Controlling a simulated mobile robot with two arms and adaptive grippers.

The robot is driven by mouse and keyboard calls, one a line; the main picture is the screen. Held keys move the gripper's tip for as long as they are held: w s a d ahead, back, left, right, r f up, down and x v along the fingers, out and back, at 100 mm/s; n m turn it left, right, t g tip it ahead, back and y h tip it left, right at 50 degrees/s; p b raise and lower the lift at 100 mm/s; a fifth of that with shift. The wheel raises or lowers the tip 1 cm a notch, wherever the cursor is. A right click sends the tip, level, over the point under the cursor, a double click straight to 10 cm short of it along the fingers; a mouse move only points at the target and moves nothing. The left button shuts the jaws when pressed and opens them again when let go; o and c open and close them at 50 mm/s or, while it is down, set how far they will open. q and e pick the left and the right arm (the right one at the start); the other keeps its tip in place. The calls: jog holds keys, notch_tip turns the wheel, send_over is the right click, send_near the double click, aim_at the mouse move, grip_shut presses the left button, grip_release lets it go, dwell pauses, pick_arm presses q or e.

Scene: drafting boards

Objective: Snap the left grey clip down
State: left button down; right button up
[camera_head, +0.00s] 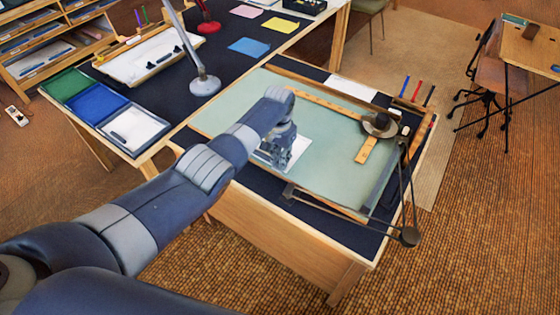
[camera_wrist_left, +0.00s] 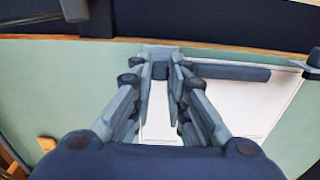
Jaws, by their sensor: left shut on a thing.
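My left gripper (camera_head: 274,158) is over the green drafting board (camera_head: 225,118), at the white sheet (camera_head: 299,150). In the left wrist view its fingers (camera_wrist_left: 161,72) are closed in on a small grey piece, which looks like the grey clip (camera_wrist_left: 160,51) at the sheet's edge. The fingers hide part of the clip, and I cannot tell whether it is up or down. A dark grey bar (camera_wrist_left: 232,72) lies across the sheet to the right of the fingers. In the head view my arm and gripper hide the clip. My right gripper is not in view.
A wooden rule (camera_head: 367,149) and a jointed drafting arm with a round head (camera_head: 380,125) stand at the board's right. A lamp base (camera_head: 205,85) and a tray with green, blue and white sections (camera_head: 98,101) are on the dark table at left.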

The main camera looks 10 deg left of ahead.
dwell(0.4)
pick_arm(q)
jog(key=c, duration=1.6)
grip_release()
jog(key=shift+o, duration=0.2)
notch_tip(320, 180, up, 12)
jog(key=shift+s+f, duration=0.1)
jog(key=shift+f, duration=0.05)
